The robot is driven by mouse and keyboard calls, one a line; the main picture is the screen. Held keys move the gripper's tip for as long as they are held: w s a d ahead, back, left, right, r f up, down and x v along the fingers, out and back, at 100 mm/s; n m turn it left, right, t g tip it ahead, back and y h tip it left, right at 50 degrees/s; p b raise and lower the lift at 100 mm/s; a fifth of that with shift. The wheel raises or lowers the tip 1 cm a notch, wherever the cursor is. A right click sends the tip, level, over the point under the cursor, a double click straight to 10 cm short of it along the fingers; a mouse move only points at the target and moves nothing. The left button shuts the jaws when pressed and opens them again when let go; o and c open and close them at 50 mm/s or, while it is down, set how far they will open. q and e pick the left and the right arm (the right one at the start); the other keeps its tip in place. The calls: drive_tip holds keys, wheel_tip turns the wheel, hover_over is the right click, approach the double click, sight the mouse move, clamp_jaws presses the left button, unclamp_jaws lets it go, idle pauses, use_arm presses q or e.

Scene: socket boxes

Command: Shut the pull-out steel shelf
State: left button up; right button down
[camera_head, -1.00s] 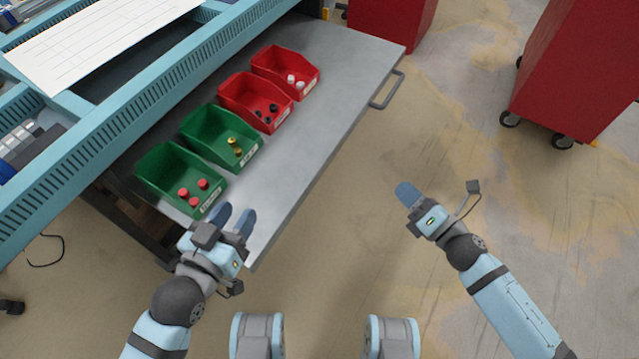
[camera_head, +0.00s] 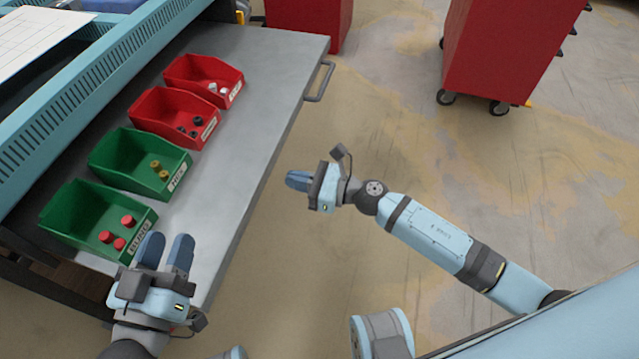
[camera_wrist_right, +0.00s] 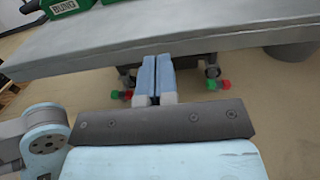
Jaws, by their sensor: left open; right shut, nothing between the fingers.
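The pull-out steel shelf (camera_head: 232,150) is a grey sheet that stands out from under the blue bench, with a bar handle (camera_head: 321,82) on its front edge. My left gripper (camera_head: 166,252) is open over the shelf's near end, beside the front green bin; I cannot tell if it touches anything. My right gripper (camera_head: 298,180) is shut and empty, out in front of the shelf's front edge and pointing toward it. In the right wrist view, the closed fingers (camera_wrist_right: 157,78) point at the shelf's edge (camera_wrist_right: 170,48), which crosses above them.
Two green bins (camera_head: 138,162) and two red bins (camera_head: 176,116) stand in a row on the shelf, holding small coloured parts. Red cabinets (camera_head: 505,50) stand on the floor beyond. The floor in front of the shelf is clear.

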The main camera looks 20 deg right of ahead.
sight(264, 173)
use_arm(q)
drive_tip(key=shift+d+r, duration=0.1)
drive_tip(key=shift+r, duration=0.1)
use_arm(e)
drive_tip(key=shift+x, duration=2.35)
drive_tip(key=shift+w, duration=0.1)
